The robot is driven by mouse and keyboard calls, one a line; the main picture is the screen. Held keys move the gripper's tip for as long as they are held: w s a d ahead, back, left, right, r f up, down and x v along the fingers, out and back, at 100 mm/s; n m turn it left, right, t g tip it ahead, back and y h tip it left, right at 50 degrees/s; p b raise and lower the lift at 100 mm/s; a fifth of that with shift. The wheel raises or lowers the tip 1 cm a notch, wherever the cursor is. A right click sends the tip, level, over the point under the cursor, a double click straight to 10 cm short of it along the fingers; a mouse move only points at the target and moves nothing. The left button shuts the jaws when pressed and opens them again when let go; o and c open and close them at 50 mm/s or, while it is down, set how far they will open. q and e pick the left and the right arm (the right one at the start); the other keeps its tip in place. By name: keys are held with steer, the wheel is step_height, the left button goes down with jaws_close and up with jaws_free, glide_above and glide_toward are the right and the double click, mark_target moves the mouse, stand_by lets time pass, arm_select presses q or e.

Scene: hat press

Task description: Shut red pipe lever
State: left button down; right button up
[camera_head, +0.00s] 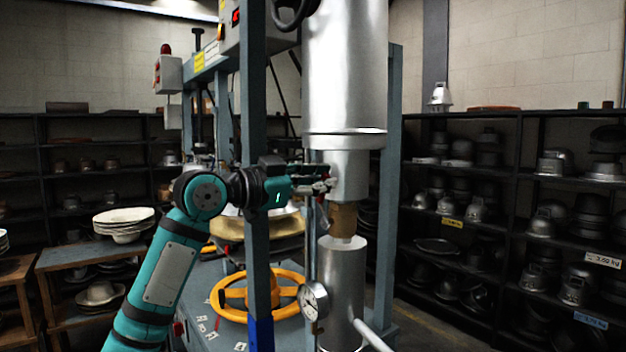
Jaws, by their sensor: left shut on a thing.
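The red pipe lever (322,208) is a small part at the side of the lower silver pipe, just above the brass-coloured fitting (343,220). It is mostly hidden by the gripper. My left gripper (318,183) comes in from the left, past the blue-grey frame post, with its fingers at the pipe. It is shut on the lever. The lever's exact angle is hard to make out. My right gripper is not in view.
A blue-grey post (254,120) stands close to my left wrist. A yellow handwheel (257,296) and a round gauge (313,300) sit below. A large silver cylinder (345,70) is above. Shelves of metal moulds (520,200) line the right.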

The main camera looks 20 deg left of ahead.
arm_select(q)
steer(key=s+d+f+m, duration=0.2)
steer(key=f+m, duration=0.3)
steer(key=m, duration=0.2)
steer(key=s+d+f+m, duration=0.2)
steer(key=d+f+m, duration=0.1)
steer(key=f+m, duration=0.2)
steer(key=shift+m, duration=0.9)
steer(key=shift+d, duration=0.1)
steer(key=c, duration=1.2)
jaws_free()
steer(key=shift+r, duration=0.1)
steer(key=shift+c, duration=0.2)
steer(key=v, duration=1.2)
